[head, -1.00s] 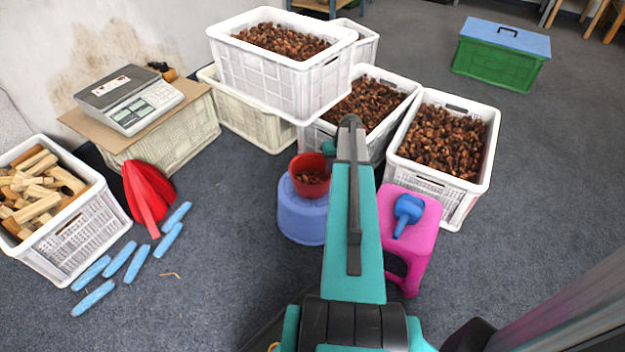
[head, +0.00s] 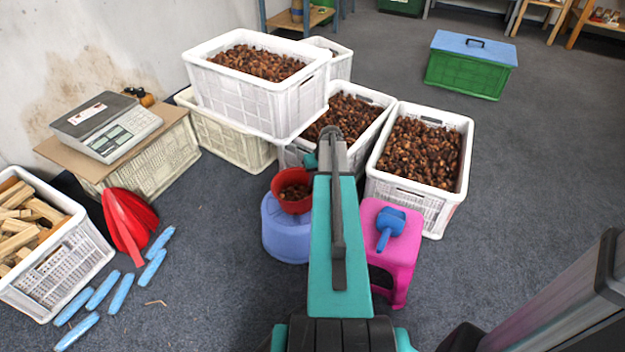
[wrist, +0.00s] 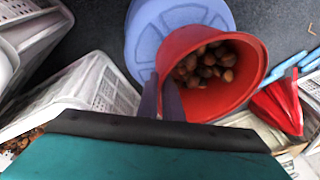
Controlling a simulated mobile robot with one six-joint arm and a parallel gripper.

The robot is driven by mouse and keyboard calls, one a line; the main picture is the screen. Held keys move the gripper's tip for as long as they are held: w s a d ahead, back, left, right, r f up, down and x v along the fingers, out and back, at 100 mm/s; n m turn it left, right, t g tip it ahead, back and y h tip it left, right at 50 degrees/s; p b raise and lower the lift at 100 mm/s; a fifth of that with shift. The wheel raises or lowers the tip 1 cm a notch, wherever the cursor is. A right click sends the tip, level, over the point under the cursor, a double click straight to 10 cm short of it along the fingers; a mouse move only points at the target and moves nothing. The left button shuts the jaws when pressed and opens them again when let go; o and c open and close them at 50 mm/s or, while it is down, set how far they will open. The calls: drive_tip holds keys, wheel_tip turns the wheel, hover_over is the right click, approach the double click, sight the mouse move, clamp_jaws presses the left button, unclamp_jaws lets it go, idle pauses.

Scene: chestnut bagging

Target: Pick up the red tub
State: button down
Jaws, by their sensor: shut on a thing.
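The red tub (head: 290,205) holds some chestnuts and shows at or just above the round blue stool (head: 284,240) in the head view. In the wrist view the red tub (wrist: 254,74) is tilted, its mouth toward the camera, with brown chestnuts inside. The blue stool (wrist: 150,22) shows behind it. My gripper (wrist: 168,102) is shut on the tub's rim at its left side in the wrist view. In the head view my arm hides the fingertips and the tub's right side. I cannot tell whether the tub still touches the stool.
White crates of chestnuts (head: 413,210) stand behind and to the right. A pink stool (head: 392,262) with a blue scoop (head: 388,226) is right of my arm.

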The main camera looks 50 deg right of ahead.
drive_tip(key=s+a+p, duration=0.1)
drive_tip(key=s+a, duration=0.2)
drive_tip(key=s, duration=0.3)
drive_tip(key=s+a+r+p, duration=0.1)
drive_tip(key=s+a, duration=0.2)
drive_tip(key=s, duration=0.4)
drive_tip(key=shift+a+r+p, duration=0.25)
drive_tip(key=shift+a+p, duration=0.05)
drive_tip(key=shift+p, duration=0.1)
drive_tip(key=shift+a, duration=0.1)
drive_tip(key=a, duration=0.5)
drive_tip(key=d, duration=0.5)
drive_tip(key=shift+d, duration=0.1)
idle(3.3)
